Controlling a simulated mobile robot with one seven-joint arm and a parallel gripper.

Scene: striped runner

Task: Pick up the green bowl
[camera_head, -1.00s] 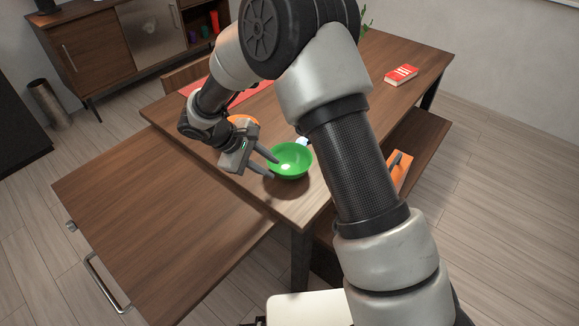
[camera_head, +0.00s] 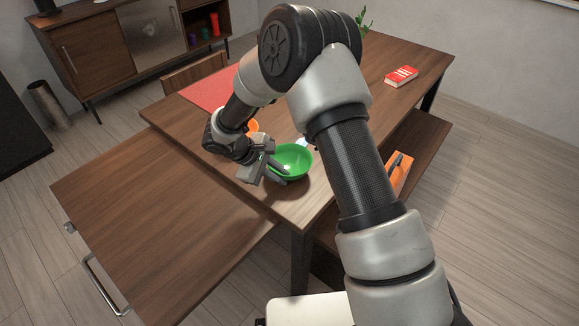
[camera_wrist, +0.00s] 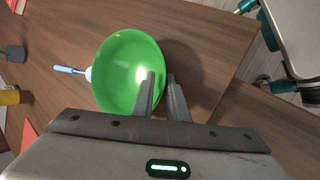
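The green bowl (camera_head: 293,160) sits upright near the front corner of the wooden table; it fills the middle left of the wrist view (camera_wrist: 122,70). My gripper (camera_head: 282,172) is at the bowl's near side. In the wrist view its two fingers (camera_wrist: 162,80) are close together, one inside the bowl and one outside, with the rim between them. The gripper looks shut on the rim. The bowl appears to rest on the table; any small gap under it cannot be seen.
A blue-handled utensil (camera_wrist: 68,70) lies beside the bowl. An orange item (camera_head: 253,126) is partly hidden behind my wrist. A red runner (camera_head: 208,92) and a red book (camera_head: 401,76) lie on the table (camera_head: 180,115). Benches flank it.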

